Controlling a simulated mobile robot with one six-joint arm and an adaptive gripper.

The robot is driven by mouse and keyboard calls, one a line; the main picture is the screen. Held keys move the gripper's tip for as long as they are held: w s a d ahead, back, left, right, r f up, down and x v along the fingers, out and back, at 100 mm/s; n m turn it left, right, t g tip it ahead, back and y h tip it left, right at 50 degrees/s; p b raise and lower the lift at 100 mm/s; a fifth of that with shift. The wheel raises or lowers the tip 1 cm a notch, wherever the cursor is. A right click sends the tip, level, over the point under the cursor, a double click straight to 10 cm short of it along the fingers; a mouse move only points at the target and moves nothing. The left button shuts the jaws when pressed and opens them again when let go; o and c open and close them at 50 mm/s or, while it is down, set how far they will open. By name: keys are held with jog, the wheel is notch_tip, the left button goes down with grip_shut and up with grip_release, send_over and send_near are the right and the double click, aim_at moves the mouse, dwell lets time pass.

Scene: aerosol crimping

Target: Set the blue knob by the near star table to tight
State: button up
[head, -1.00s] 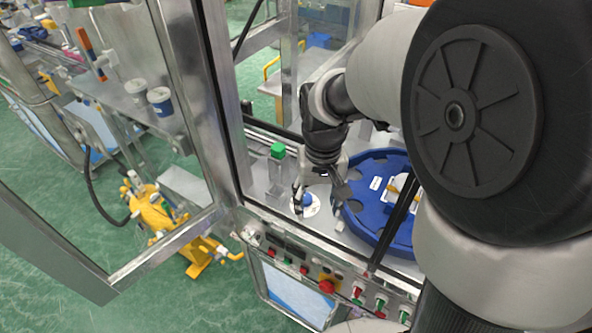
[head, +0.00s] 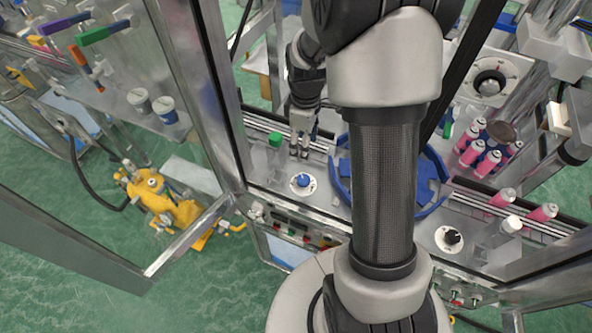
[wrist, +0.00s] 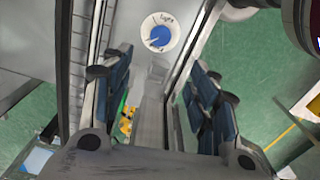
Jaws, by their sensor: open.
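The blue knob (head: 303,180) sits on a round white dial beside the blue star table (head: 432,203), which is partly hidden behind my arm. In the wrist view the blue knob (wrist: 159,37) is near the top, with a printed word, seemingly "Tight", at the dial's upper edge. A pale pointer line shows on the knob, but its exact setting is hard to read. My gripper (head: 299,152) is open and empty, pointing down behind the knob in the head view and apart from it. The wrist view shows both fingers spread, with the knob beyond the gap between them (wrist: 160,92).
A green-topped block (head: 274,140) stands left of my gripper. A black knob (head: 453,238) is on the deck at the right, near several pink cans (head: 480,150). A metal door frame (head: 205,95) stands left. A control panel (head: 290,228) runs along the front edge.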

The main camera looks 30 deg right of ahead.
aim_at(303, 179)
notch_tip(303, 179, down, 16)
jog(key=shift+f+b, duration=0.2)
jog(key=shift+b, duration=0.6)
jog(key=shift+c, duration=0.3)
jog(key=c, duration=1)
